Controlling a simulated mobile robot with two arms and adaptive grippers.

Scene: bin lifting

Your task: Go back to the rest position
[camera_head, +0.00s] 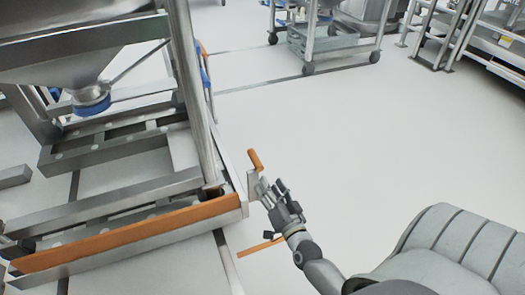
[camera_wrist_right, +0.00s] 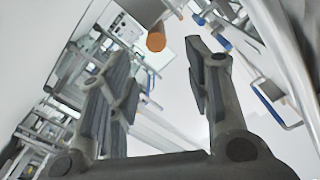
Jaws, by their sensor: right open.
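My right gripper (camera_head: 271,188) is in the lower middle of the head view, beside the corner of the steel bin stand. It is open and nothing is between its fingers. An orange handle (camera_head: 255,160) on a pale upright plate is just beyond the fingertips. In the right wrist view, the open fingers of my gripper (camera_wrist_right: 155,65) frame a gap, and the round end of the orange handle (camera_wrist_right: 156,41) shows past them, apart from both fingers.
The steel bin stand (camera_head: 120,150) with an orange front bar (camera_head: 130,232) fills the left side. A funnel with a blue cap (camera_head: 91,103) hangs inside it. A wheeled cart (camera_head: 322,42) and metal rails (camera_head: 445,35) stand at the back. The floor (camera_head: 365,130) between is clear.

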